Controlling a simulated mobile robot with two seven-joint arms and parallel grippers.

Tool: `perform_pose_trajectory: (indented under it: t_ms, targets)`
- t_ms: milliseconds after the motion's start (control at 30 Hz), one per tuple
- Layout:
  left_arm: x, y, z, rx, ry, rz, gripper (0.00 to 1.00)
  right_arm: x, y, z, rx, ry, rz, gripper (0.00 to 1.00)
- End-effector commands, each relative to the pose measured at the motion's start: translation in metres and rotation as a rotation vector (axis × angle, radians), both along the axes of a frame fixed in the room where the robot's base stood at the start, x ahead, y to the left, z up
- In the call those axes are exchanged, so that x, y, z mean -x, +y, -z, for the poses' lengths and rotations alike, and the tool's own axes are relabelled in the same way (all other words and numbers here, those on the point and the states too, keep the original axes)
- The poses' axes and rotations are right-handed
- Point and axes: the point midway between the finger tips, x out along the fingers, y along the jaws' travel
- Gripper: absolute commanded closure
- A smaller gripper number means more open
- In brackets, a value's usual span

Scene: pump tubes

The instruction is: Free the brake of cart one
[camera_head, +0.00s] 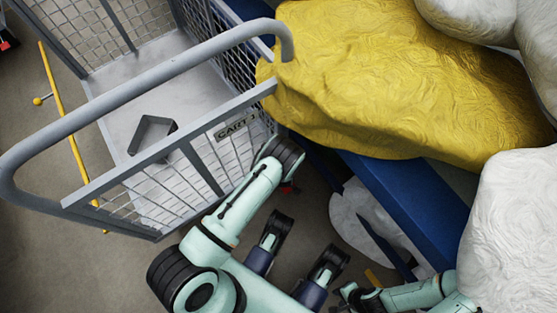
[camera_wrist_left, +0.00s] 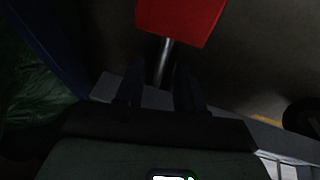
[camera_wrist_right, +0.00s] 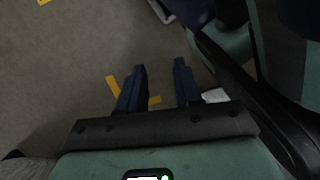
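Cart one (camera_head: 237,127), a grey wire-mesh cart with a "CART 1" plate, stands at upper left in the head view. A red block (camera_wrist_left: 180,18) on a metal rod (camera_wrist_left: 163,62), apparently the brake pedal, shows in the left wrist view; a small red bit (camera_head: 288,188) shows by the cart's lower corner in the head view. My left gripper (camera_wrist_left: 160,85) is open, its fingers either side of the rod's line; contact cannot be told. My arm hides it in the head view. My right gripper (camera_head: 342,296) is open and empty above the floor; its fingers (camera_wrist_right: 158,80) show apart.
A dark angular object (camera_head: 152,135) lies in the cart. A blue frame (camera_head: 415,200) stands right of the cart, bearing a yellow sack (camera_head: 400,80). White sacks (camera_head: 515,230) lie at the right. Yellow marks (camera_wrist_right: 113,85) lie on open floor under my right gripper.

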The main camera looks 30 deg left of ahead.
Motion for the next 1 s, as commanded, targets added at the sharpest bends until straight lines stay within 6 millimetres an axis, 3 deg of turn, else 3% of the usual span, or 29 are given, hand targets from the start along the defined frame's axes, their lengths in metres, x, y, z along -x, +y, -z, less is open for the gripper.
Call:
perform_pose_trajectory:
  t_ms: [167, 267, 300, 1000]
  targets:
    - [0.000, 0.000, 0.000, 0.000, 0.000, 0.000, 0.65, 0.000, 0.000, 0.000, 0.000, 0.000, 0.000, 0.66]
    - [0.000, 0.000, 0.000, 0.000, 0.000, 0.000, 0.98, 0.000, 0.000, 0.000, 0.000, 0.000, 0.000, 0.66]
    - [0.000, 0.000, 0.000, 0.000, 0.000, 0.000, 1.00, 0.000, 0.000, 0.000, 0.000, -0.001, -0.001, 0.66]
    - [0.001, -0.003, -0.008, 0.139, 0.058, 0.001, 1.00, -0.017, 0.002, -0.007, 0.004, -0.056, -0.006, 0.66]
